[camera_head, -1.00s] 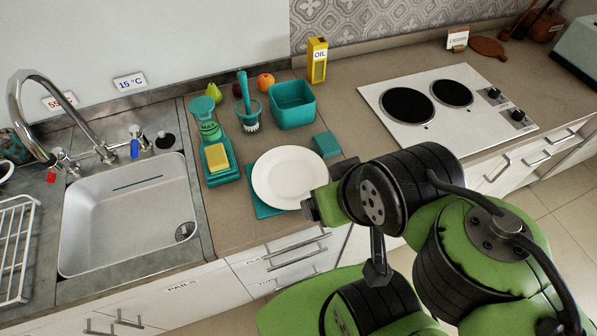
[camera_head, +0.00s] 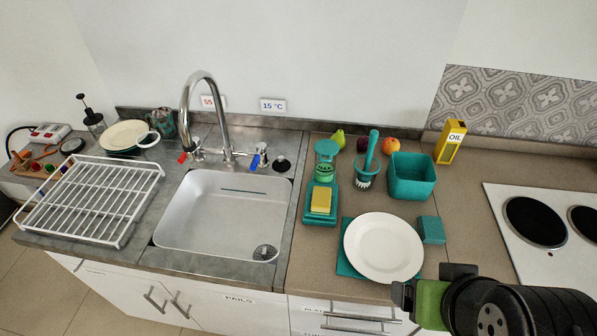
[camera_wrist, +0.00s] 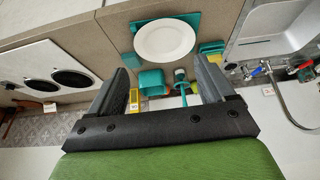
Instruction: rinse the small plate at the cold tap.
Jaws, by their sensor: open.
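A white round plate (camera_head: 383,247) lies on a teal mat (camera_head: 346,262) on the counter right of the sink; it also shows in the wrist view (camera_wrist: 165,42). A cream plate (camera_head: 124,134) lies on a dark one behind the rack. The cold tap's blue-marked handle (camera_head: 257,160) is at the sink's back right, below a 15 °C sign (camera_head: 273,105). The curved spout (camera_head: 198,85) hangs over the sink basin (camera_head: 215,215). My gripper (camera_wrist: 162,66) is open and empty in the wrist view, its fingers apart, with the white plate beyond the fingertips.
A white wire rack (camera_head: 92,200) stands left of the sink. A teal block (camera_head: 431,229) sits close to the plate's right. The hob (camera_head: 540,225) is further right.

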